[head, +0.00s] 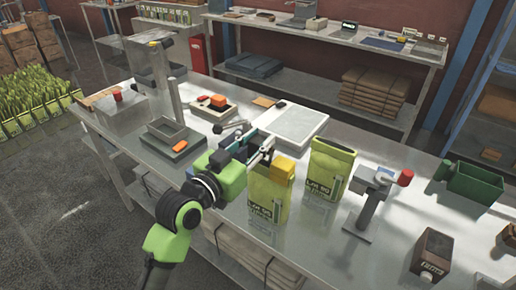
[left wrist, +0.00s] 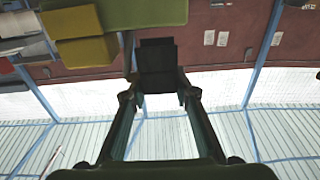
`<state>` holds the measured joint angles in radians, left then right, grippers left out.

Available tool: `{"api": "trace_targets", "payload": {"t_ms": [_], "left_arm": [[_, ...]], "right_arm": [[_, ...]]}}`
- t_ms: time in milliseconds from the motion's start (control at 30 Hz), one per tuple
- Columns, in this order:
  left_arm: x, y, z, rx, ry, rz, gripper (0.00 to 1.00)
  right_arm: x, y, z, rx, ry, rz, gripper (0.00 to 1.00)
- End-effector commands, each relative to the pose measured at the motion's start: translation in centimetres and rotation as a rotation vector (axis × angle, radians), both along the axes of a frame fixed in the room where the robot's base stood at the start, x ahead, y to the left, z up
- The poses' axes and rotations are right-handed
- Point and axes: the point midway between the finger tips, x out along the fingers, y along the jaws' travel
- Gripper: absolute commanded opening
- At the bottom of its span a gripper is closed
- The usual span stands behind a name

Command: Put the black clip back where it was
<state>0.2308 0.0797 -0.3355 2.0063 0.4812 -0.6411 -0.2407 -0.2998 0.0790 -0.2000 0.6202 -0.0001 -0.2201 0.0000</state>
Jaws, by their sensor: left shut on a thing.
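My left gripper (head: 264,150) is over the table, just behind and left of the front yellow-green bag (head: 267,200). In the left wrist view the left gripper (left wrist: 160,92) is shut on the black clip (left wrist: 158,62), a dark block held between its fingertips. In the head view I cannot make the clip out clearly. A yellow clip (head: 283,169) sits at the top of the front bag. It also shows in the left wrist view (left wrist: 78,52). A second bag (head: 328,170) stands upright to the right. My right gripper is out of view.
A pale flat plate (head: 297,124) lies behind the gripper. A grey tray (head: 172,136) is to the left. A metal stand with a red knob (head: 404,177), a green bin (head: 472,182) and a brown box (head: 431,254) are to the right. Open table lies around the stand.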

Motion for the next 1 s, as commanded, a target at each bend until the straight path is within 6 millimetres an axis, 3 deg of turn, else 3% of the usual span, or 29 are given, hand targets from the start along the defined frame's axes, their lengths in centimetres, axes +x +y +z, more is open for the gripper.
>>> {"api": "trace_targets", "payload": {"t_ms": [67, 133, 300, 467, 500, 567, 1000], "left_arm": [[0.9, 0.1, -1.1, 0.003, 0.004, 0.002, 0.02], [0.7, 0.0, -1.9, 0.004, 0.007, 0.000, 0.03], [0.6, 0.0, -3.8, 0.006, 0.011, -0.001, 0.00], [0.5, 0.0, -4.3, 0.009, 0.017, -0.003, 0.00], [0.5, -0.1, -4.4, 0.010, 0.018, -0.003, 0.29], [0.5, 0.0, -4.4, 0.010, 0.018, -0.002, 0.43], [0.6, 0.0, -4.1, 0.001, 0.004, 0.001, 0.43]], "right_arm": [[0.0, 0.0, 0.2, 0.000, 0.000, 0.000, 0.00], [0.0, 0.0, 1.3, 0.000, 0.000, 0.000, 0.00], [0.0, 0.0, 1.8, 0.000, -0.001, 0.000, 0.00], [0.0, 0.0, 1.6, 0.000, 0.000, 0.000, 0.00], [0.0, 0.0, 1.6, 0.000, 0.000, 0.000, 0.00], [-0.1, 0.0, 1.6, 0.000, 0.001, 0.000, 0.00], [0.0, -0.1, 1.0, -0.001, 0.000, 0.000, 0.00]]}}
